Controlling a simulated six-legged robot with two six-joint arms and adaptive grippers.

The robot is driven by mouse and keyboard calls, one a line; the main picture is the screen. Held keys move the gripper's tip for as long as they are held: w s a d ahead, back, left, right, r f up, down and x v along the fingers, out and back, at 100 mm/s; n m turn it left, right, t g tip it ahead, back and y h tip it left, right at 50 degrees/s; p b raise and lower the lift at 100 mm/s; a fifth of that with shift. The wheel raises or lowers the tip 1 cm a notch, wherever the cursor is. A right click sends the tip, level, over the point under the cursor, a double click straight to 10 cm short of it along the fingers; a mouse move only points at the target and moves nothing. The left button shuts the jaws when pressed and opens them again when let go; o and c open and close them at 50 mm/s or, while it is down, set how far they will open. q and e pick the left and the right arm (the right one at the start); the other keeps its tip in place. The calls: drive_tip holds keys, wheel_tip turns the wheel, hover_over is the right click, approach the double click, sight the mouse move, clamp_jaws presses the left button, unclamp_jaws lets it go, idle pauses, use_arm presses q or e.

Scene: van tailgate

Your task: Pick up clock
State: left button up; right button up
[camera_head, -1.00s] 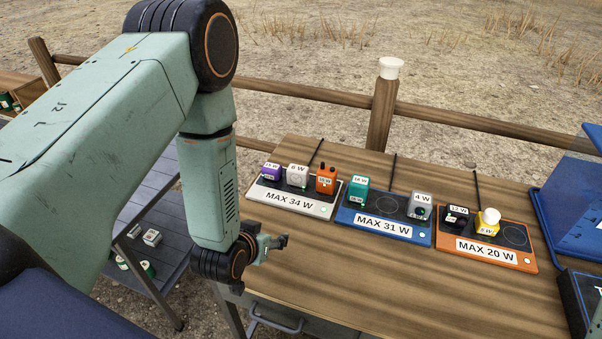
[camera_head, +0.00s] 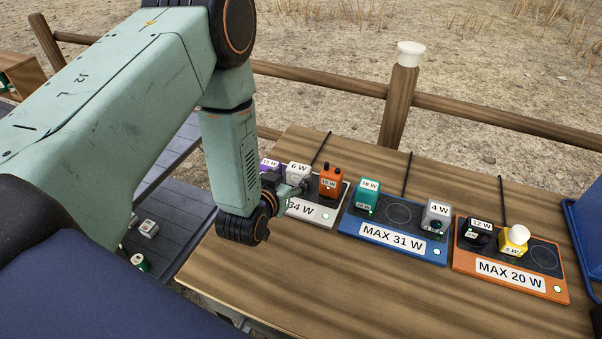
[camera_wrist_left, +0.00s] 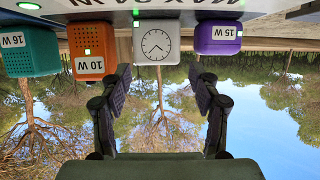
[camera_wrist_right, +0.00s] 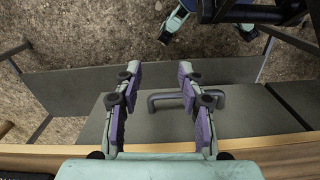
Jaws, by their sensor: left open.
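The clock is a small white box with a round dial (camera_wrist_left: 156,43), upside down in the left wrist view. In the head view the clock (camera_head: 298,173) stands on the white MAX 34 W pad (camera_head: 333,207), its top labelled 6 W, partly behind my left gripper (camera_head: 303,187). In the left wrist view my left gripper (camera_wrist_left: 160,88) is open, its fingers either side of the clock's line and short of it, nothing between them. My right gripper (camera_wrist_right: 152,90) is open and empty in the right wrist view, above a drawer handle (camera_wrist_right: 180,98).
A purple 15 W box (camera_wrist_left: 218,38) and an orange 10 W box (camera_wrist_left: 92,50) flank the clock closely. A blue MAX 31 W pad (camera_head: 400,242) and an orange MAX 20 W pad (camera_head: 520,281) hold other devices to the right. The front tabletop (camera_head: 330,290) is clear.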

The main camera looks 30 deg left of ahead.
sight(298, 169)
use_arm(q)
drive_tip(key=shift+w+f, duration=0.1)
drive_tip(key=shift+w, duration=0.15)
drive_tip(key=shift+w+d, duration=0.2)
drive_tip(key=shift+w, duration=0.15)
drive_tip(key=x, duration=0.5)
drive_tip(key=shift+a+f, duration=0.1)
drive_tip(key=shift+f, duration=0.05)
drive_tip(key=shift+s+r, duration=0.15)
drive_tip(key=shift+r, duration=0.1)
drive_tip(key=shift+w+f, duration=0.2)
drive_tip(key=shift+f, duration=0.05)
drive_tip(key=c, duration=0.5)
drive_tip(key=shift+s+r, duration=0.15)
drive_tip(key=c, duration=0.4)
drive_tip(key=shift+r, duration=0.15)
wheel_tip(298, 169, up, 9)
drive_tip(key=shift+f+p, duration=0.2)
drive_tip(key=shift+p, duration=0.15)
drive_tip(key=shift+r, duration=0.5)
use_arm(e)
drive_tip(key=shift+s+d+r, duration=0.15)
drive_tip(key=shift+s+r, duration=0.2)
